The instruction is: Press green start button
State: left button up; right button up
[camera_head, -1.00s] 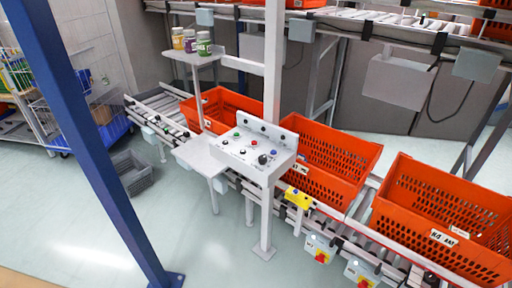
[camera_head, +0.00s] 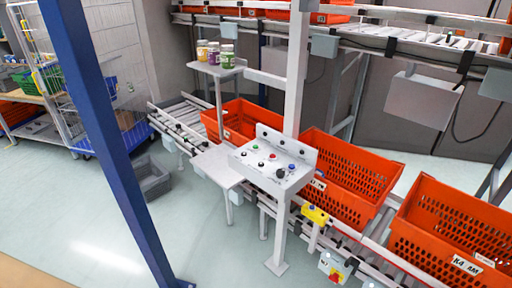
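A white control panel (camera_head: 256,172) stands on a post in the middle of the view, beside the roller conveyor. The small green button (camera_head: 262,164) is on its top face, toward the back left. Near it are a red button (camera_head: 272,155), a blue button (camera_head: 291,166) and several black knobs. Neither of my grippers is in view, and nothing touches the panel.
Orange totes (camera_head: 347,178) stand on the conveyor behind and right of the panel. A white side shelf (camera_head: 217,165) adjoins the panel's left. A blue post (camera_head: 105,150) rises at left. A grey crate (camera_head: 150,178) lies on the floor. Floor before the panel is clear.

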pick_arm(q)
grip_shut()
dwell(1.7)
